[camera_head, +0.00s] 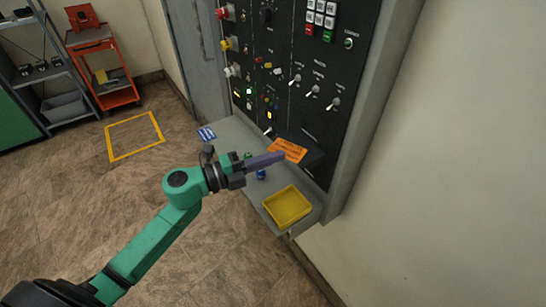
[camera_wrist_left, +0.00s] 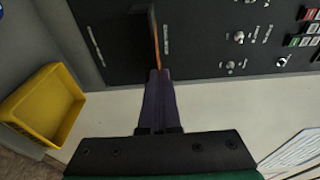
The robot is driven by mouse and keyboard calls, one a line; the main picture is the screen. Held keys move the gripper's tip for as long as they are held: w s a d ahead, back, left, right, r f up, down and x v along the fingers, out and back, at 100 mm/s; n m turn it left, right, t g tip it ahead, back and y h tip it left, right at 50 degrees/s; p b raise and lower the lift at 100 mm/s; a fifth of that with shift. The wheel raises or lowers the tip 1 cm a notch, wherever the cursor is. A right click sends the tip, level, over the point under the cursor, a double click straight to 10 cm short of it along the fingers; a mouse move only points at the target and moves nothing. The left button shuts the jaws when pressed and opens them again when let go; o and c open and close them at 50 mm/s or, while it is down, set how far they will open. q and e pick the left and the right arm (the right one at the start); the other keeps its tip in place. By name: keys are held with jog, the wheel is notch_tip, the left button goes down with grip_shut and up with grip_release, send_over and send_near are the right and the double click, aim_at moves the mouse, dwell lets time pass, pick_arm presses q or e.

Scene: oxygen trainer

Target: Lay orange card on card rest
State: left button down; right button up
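The orange card (camera_head: 289,149) is at the tips of my left gripper (camera_head: 282,156), in front of the control panel. In the left wrist view the orange card (camera_wrist_left: 156,42) shows nearly edge-on, reaching out from between the purple fingers of the left gripper (camera_wrist_left: 157,76), which are shut on it. A dark block (camera_head: 315,158), which looks like the card rest, sits against the panel just behind and below the card. I cannot tell whether the card touches it. My right gripper is in neither view.
A yellow tray (camera_head: 288,207) stands on the grey shelf (camera_head: 232,131), near its front end. The panel (camera_head: 290,85) with switches rises close behind.

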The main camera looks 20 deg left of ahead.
pick_arm(q)
jog(key=shift+f, duration=0.1)
jog(key=c, duration=1.1)
grip_release()
jog(key=shift+c, duration=0.2)
